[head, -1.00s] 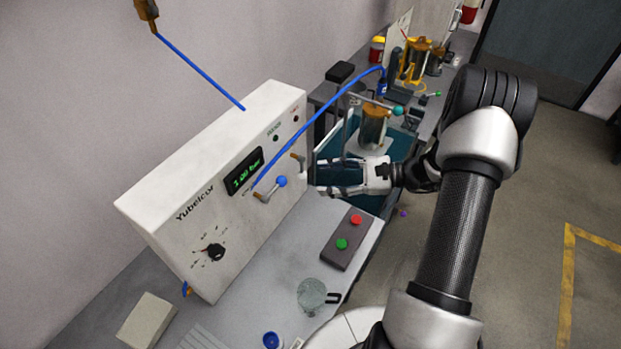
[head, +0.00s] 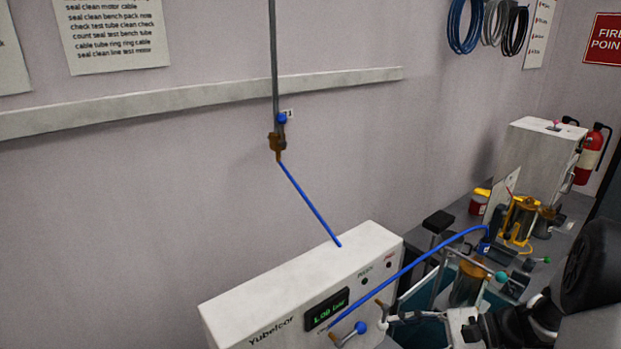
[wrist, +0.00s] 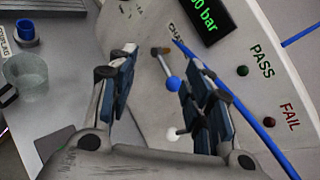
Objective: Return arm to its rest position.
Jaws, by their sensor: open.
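My gripper (head: 395,319) is at the lower right of the head view, in front of the white Yubelcor test box (head: 290,280). The wrist view shows its two blue-padded fingers (wrist: 160,68) spread apart with nothing held between them. Past the fingers are the box's blue-knobbed valve (wrist: 173,84) and a white-knobbed lever (wrist: 173,133). A blue tube (head: 410,270) arcs from the box front to the equipment at right. The box display (head: 327,309) is lit green. Most of my arm lies outside the head view.
A second blue tube (head: 308,205) runs from a brass wall fitting (head: 277,142) to the box top. A pump unit (head: 467,284) stands close beyond my gripper.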

